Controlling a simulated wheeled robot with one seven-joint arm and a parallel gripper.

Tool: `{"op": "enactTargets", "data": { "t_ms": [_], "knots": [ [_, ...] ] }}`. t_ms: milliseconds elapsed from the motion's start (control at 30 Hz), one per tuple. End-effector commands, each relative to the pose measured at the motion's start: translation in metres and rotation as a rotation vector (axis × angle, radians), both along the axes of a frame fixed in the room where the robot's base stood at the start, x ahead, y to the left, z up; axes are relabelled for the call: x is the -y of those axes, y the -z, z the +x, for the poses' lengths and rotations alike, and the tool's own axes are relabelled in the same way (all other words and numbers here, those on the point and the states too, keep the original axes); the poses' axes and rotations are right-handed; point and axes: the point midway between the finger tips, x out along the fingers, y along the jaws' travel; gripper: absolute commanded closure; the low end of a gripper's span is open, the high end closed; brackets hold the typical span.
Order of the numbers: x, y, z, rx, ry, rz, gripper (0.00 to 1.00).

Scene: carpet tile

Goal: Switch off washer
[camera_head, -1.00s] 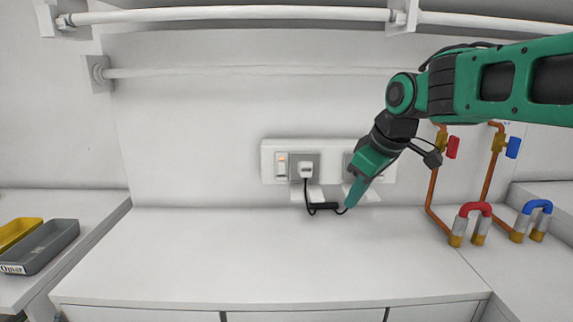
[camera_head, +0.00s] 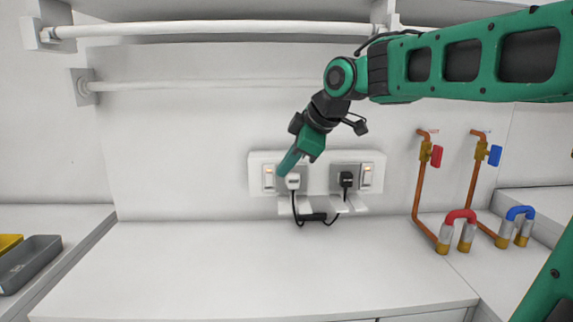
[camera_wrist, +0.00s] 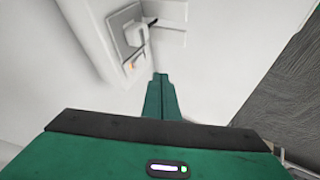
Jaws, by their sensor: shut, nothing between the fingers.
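A white wall panel (camera_head: 318,160) carries two sockets, each with a rocker switch. The left switch (camera_head: 268,178) is beside a white plug (camera_head: 293,181). The right switch (camera_head: 366,177) is beside a black plug (camera_head: 346,179). No label tells which one serves the washer. My gripper (camera_head: 284,170) is shut and empty, its tips pointing down-left in front of the left socket, between its switch and plug in the picture. I cannot tell whether it touches. In the wrist view, the shut fingers (camera_wrist: 160,80) are below and right of a socket plate (camera_wrist: 130,30) with a small orange light.
Black cables hang below the plugs over the clear white counter (camera_head: 250,265). Copper pipes with a red valve (camera_head: 437,156) and a blue valve (camera_head: 494,156) stand at right. White rails (camera_head: 230,27) cross above. A grey tray (camera_head: 30,262) is at left.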

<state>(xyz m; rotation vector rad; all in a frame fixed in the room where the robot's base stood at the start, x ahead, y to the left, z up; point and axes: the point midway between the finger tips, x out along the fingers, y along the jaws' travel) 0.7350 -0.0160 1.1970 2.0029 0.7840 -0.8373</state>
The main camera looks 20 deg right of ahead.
Motion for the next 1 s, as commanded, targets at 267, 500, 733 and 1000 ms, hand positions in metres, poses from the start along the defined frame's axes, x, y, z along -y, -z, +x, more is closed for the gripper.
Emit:
{"op": "enactTargets", "data": {
  "t_ms": [267, 500, 733, 1000],
  "knots": [
    [-0.012, 0.043, 0.031, -0.005, -0.001, 0.0, 1.0],
    [-0.007, 0.05, 0.061, -0.001, 0.001, 0.0, 1.0],
    [-0.003, 0.048, 0.075, -0.001, 0.001, 0.0, 1.0],
    [-0.002, 0.047, 0.077, -0.001, 0.001, 0.0, 1.0]
  ]
}}
